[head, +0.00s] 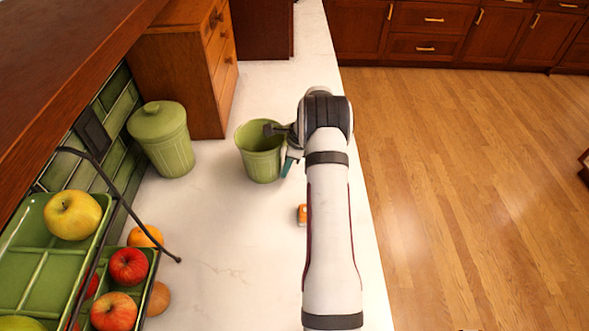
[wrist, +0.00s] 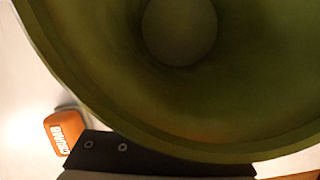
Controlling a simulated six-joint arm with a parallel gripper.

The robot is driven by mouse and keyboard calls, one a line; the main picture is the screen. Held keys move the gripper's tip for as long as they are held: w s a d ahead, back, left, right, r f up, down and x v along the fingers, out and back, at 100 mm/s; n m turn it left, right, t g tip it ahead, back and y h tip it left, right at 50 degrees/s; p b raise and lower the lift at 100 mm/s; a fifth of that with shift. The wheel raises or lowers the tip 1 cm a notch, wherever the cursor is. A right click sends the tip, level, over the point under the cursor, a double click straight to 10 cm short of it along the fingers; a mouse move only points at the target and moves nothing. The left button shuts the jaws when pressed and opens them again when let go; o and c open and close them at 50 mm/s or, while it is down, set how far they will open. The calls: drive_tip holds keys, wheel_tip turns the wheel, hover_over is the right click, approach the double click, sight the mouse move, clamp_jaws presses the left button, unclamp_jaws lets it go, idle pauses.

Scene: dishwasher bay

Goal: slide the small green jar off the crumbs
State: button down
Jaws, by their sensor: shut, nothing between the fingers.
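An open green jar (head: 260,158) stands upright on the white counter, left of my arm. Its inside and rim fill most of the wrist view (wrist: 95,75). My gripper (head: 273,130) is shut and empty at the jar's right rim, with a dark tip reaching over the opening. I cannot tell whether it touches the wall. A lidded green jar (head: 165,142) stands further left, by the tiled wall. No crumbs can be made out clearly; any under the open jar are hidden.
A small orange item (head: 302,214) lies beside my arm and shows in the wrist view (wrist: 64,132). A wooden drawer box (head: 185,75) stands behind the jars. A green fruit tray (head: 30,235) with a dark wire frame is at left. The counter's right edge drops to floor.

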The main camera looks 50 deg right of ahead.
drive_tip(key=s+d, duration=0.2)
drive_tip(key=s, duration=0.1)
drive_tip(key=shift+d, duration=0.1)
drive_tip(key=v, duration=1)
drive_tip(key=w+a+r+n+t+h, duration=0.1)
drive_tip(key=w+a+r+n+h, duration=0.3)
drive_tip(key=n, duration=0.5)
drive_tip(key=w+a+r+n+h, duration=0.1)
drive_tip(key=a+n+h, duration=0.3)
drive_tip(key=a+n, duration=0.35)
drive_tip(key=w+d+f, duration=0.1)
drive_tip(key=w+d, duration=0.5)
drive_tip(key=d, duration=0.4)
drive_tip(key=shift+w+d+f+n, duration=0.2)
drive_tip(key=shift+w+f+n, duration=0.15)
drive_tip(key=shift+w+n, duration=0.1)
drive_tip(key=shift+s, duration=0.1)
